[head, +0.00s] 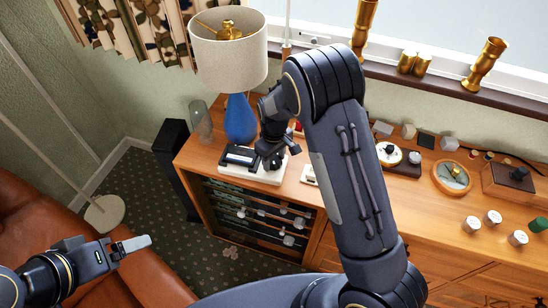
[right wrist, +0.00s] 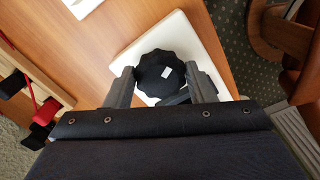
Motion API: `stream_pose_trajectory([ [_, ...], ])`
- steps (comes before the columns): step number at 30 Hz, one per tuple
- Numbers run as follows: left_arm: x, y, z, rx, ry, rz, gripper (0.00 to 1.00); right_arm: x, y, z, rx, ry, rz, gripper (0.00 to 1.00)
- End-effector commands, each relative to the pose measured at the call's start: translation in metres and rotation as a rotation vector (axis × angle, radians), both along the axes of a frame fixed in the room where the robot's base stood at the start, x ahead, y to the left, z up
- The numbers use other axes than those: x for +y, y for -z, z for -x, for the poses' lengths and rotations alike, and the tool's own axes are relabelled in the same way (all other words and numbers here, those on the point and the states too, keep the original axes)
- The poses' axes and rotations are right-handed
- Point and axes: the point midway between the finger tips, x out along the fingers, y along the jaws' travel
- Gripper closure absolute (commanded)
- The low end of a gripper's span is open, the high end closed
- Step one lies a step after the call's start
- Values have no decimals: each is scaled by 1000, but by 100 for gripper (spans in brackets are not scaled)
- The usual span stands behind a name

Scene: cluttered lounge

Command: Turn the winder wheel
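The winder wheel is a black, scalloped knob (right wrist: 160,77) with a small pale mark, on a white base (right wrist: 188,35). In the head view the white base (head: 262,176) stands at the left end of the wooden cabinet, with a black device (head: 238,157) on it. My right gripper (head: 272,152) points down at the wheel; the wrist hides most of it there. In the right wrist view the right gripper (right wrist: 161,72) has its fingers apart, one on each side of the wheel. Firm contact cannot be made out. My left gripper (head: 136,243) is far from the wheel, at lower left; its finger gap is unclear.
A blue lamp (head: 240,120) and a glass vase (head: 201,122) stand close behind the base. Clocks (head: 452,177) and several small pots (head: 493,217) fill the right side of the cabinet top (head: 430,208). A brown leather seat (head: 150,275) lies below my left arm.

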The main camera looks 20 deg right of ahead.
Motion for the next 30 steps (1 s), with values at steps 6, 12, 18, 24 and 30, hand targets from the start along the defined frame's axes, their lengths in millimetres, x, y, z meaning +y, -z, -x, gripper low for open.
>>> stream_pose_trajectory([
  [6, 0, 0, 0, 0, 0, 0, 17, 0, 0, 0, 0, 2, 0, 73],
  [12, 0, 1, 0, 0, 0, 0, 17, 0, 0, 0, -1, 42, 0, 73],
  [18, 0, 4, 0, 0, 0, 0, 17, 1, 0, 0, -2, 153, -1, 73],
  [24, 0, 7, 0, 0, 0, 0, 17, 1, 0, 0, -2, 320, -1, 73],
  [30, 0, 9, 0, 0, 0, 0, 17, 2, -1, 0, -1, 488, 0, 73],
])
